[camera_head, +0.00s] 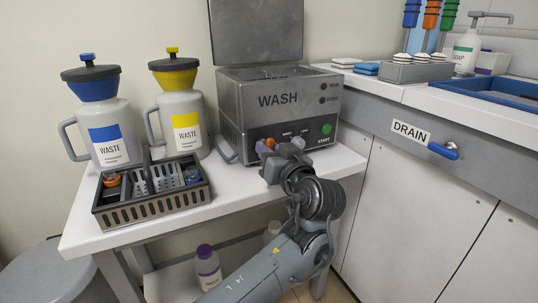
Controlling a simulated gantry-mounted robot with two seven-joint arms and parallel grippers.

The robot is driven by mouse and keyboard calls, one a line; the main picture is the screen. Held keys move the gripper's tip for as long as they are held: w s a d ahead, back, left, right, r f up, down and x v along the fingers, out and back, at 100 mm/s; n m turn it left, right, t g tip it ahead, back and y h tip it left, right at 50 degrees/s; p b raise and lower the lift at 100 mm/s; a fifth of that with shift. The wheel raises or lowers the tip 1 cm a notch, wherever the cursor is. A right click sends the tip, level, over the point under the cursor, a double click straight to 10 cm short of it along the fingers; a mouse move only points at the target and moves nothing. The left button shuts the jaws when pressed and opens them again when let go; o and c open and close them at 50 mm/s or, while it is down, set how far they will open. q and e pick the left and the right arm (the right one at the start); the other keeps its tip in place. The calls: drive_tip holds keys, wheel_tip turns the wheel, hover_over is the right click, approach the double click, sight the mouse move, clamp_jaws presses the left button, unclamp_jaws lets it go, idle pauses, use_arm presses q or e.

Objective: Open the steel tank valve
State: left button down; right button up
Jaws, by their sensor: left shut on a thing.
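The steel tank (262,109), marked WASH, stands on the white table with its lid (257,30) raised. My left gripper (280,150) is at the lower front of the tank, left of the green start button. It is shut on a small purple and orange piece (264,146). The gripper hides much of this piece, and I cannot tell whether it is the tank's valve. A grey hose or handle (222,146) shows at the tank's left side. My right gripper is not in view.
Two waste jugs, blue-topped (103,130) and yellow-topped (180,117), stand left of the tank. A dark slotted caddy (155,209) sits before them. A counter at right has a DRAIN label (410,132) and blue handle (444,150). A purple-capped bottle (207,268) stands below.

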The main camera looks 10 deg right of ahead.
use_arm(q)
drive_tip(key=shift+n, duration=1.1)
drive_tip(key=c, duration=1.1)
unclamp_jaws()
drive_tip(key=shift+w+a, duration=0.1)
